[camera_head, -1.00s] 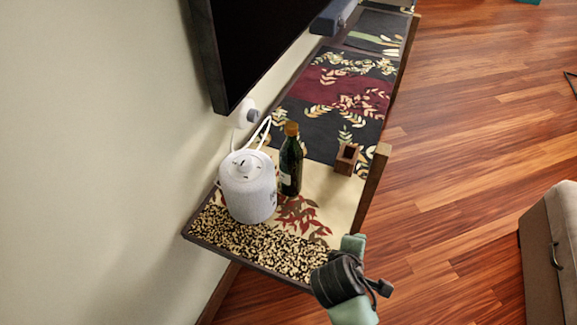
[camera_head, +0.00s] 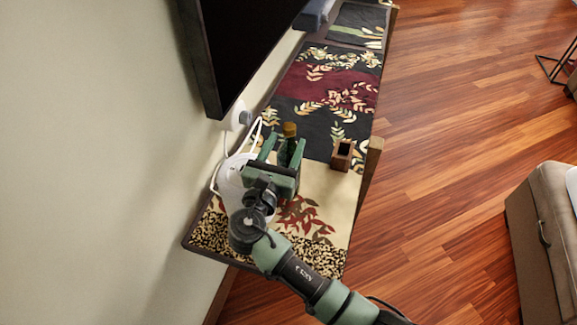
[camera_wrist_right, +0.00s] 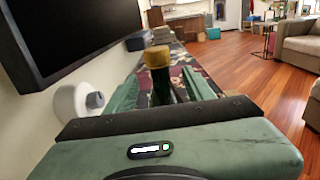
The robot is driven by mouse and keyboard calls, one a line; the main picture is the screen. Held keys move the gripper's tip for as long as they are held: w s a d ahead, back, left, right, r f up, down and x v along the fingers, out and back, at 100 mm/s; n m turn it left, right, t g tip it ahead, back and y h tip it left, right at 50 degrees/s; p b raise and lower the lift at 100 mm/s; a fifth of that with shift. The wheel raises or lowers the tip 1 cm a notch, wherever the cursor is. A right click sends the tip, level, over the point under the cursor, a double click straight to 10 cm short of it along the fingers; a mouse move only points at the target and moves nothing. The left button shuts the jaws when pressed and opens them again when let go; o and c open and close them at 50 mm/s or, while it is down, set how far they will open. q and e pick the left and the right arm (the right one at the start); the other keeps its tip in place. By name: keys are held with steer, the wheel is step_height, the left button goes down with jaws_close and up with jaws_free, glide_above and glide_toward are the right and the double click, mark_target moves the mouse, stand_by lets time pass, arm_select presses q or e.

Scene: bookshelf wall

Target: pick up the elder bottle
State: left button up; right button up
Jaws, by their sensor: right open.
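The elder bottle is a dark green bottle with a gold-brown cap (camera_head: 290,129), standing on the patterned shelf top. My right gripper (camera_head: 282,150) is at the bottle, with its fingers open on either side of the neck. In the right wrist view the bottle (camera_wrist_right: 158,70) stands between the two green fingers, its cap rising above them. I cannot tell whether either finger touches it. The bottle's lower part is hidden behind the gripper. My left gripper is not in view.
A small brown wooden box (camera_head: 342,156) stands to the right. A dark television (camera_head: 232,50) hangs on the wall at left.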

steer(key=x, duration=0.6)
steer(key=shift+s, duration=0.1)
jaws_close()
stand_by(1.1)
steer(key=shift+r, duration=0.1)
